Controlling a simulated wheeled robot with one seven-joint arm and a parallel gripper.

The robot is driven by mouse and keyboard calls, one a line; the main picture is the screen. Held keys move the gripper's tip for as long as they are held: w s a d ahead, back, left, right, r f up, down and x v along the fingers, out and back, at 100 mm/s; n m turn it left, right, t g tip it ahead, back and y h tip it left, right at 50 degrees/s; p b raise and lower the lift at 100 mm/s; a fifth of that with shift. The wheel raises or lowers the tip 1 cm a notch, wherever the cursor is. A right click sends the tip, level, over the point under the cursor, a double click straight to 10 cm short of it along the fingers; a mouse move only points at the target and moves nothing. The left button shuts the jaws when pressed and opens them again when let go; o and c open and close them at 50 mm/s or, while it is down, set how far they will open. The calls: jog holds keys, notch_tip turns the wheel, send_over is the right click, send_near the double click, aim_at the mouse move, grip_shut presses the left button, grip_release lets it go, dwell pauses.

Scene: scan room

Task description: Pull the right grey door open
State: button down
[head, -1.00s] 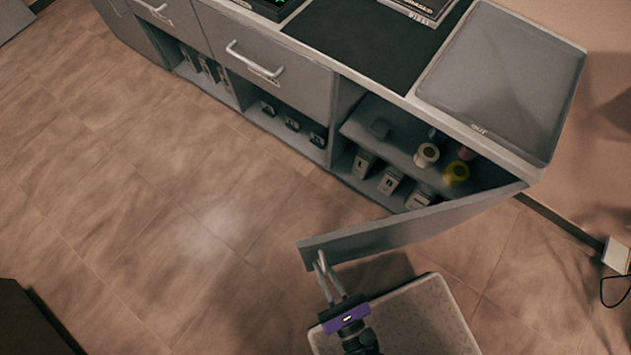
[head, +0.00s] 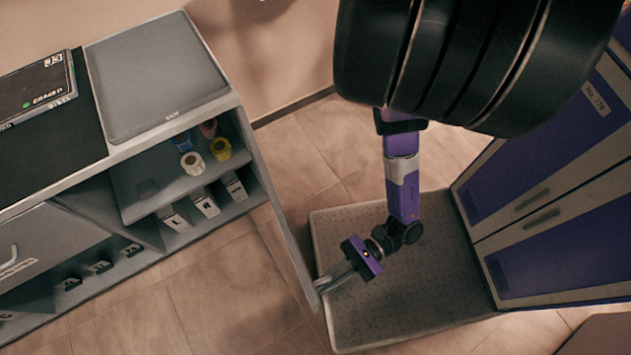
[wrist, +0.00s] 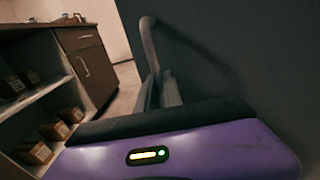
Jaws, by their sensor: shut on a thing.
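The right grey door (head: 284,226) of the counter cabinet stands swung wide open, seen nearly edge-on in the head view. It fills the right of the wrist view as a dark surface (wrist: 250,60). Its bar handle (wrist: 149,38) rises in front of my fingers in the wrist view. My gripper (head: 323,284) is at the door's free end, on its outer side, shut on the handle. The exact contact is hard to see in the head view. The open cabinet compartment (head: 135,180) shows shelves with rolls and labelled boxes.
A low textured platform (head: 400,310) lies under my arm. Purple-and-white lockers (head: 560,235) stand at the right. A grey tray (head: 155,75) and a dark mat (head: 50,150) are on the countertop. Tiled floor (head: 215,300) is clear in front of the cabinet.

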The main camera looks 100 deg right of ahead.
dwell(0.3)
jog(key=c, duration=1.5)
grip_release()
jog(key=shift+s+d, duration=0.1)
jog(key=shift+s, duration=0.05)
jog(key=b+v, duration=0.1)
jog(key=v, duration=0.6)
jog(key=shift+s, duration=0.3)
